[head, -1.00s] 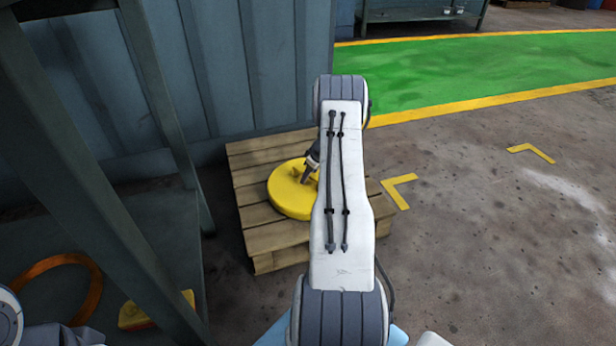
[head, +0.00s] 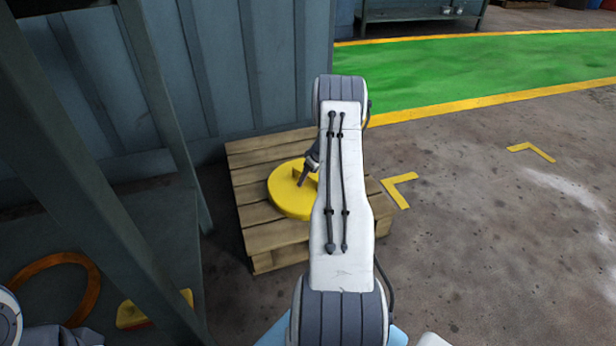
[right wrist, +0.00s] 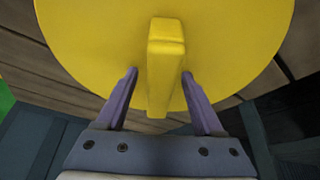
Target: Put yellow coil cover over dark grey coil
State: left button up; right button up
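The yellow coil cover (head: 287,201) is a round disc with a raised bar handle, lying on a wooden pallet (head: 270,238). In the right wrist view the cover (right wrist: 80,45) fills the upper part, with its handle (right wrist: 166,55) between my fingers. My right gripper (head: 303,182) is at the handle; in the right wrist view my right gripper (right wrist: 160,73) is open. A gap shows on the left side of the handle; the right finger is close to it, and I cannot tell if it touches. No dark grey coil is visible. My left gripper is out of view.
A blue-grey post (head: 75,170) stands at the left, and a corrugated wall (head: 240,70) rises behind the pallet. An orange ring (head: 88,300) and another yellow object (head: 135,315) lie at the lower left. The concrete floor at right is clear.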

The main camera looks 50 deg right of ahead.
jog(key=p+v, duration=0.5)
jog(key=v, duration=0.5)
jog(key=shift+r+p, duration=0.25)
jog(key=shift+p, duration=0.15)
jog(key=shift+s, duration=0.1)
jog(key=shift+d, duration=0.1)
